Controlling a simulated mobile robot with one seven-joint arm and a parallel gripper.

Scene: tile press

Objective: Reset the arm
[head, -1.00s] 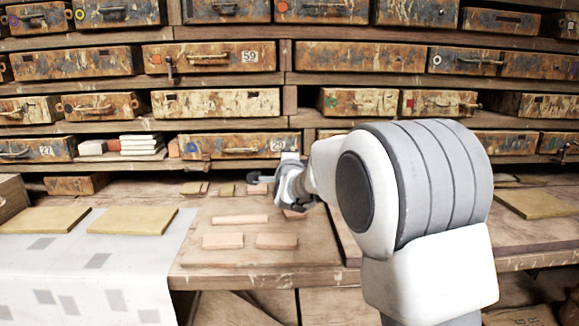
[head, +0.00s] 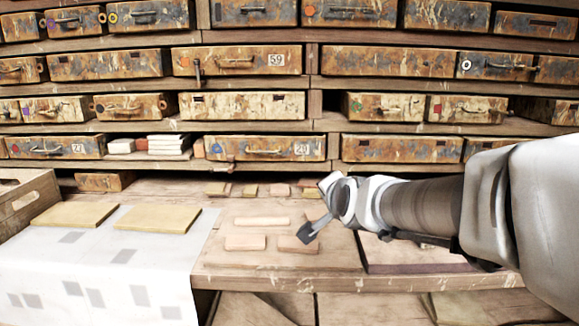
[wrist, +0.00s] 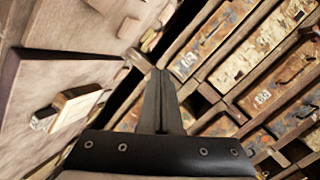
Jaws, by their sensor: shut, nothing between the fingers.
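My gripper (head: 306,236) is at the end of my arm, which reaches in from the right in the head view. Its dark fingers point down and to the left, over or close in front of the pinkish tiles on the bench. In the wrist view the two fingers (wrist: 159,78) lie together with nothing between them. Whether the fingertips touch a tile (head: 298,244) cannot be told from the head view.
Several pinkish tiles lie on a wooden board (head: 225,258). Two yellowish slabs (head: 157,219) rest on a pale cloth (head: 170,275) at left. A wooden crate (head: 22,203) stands at far left. Rows of worn drawers (head: 232,62) fill the back.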

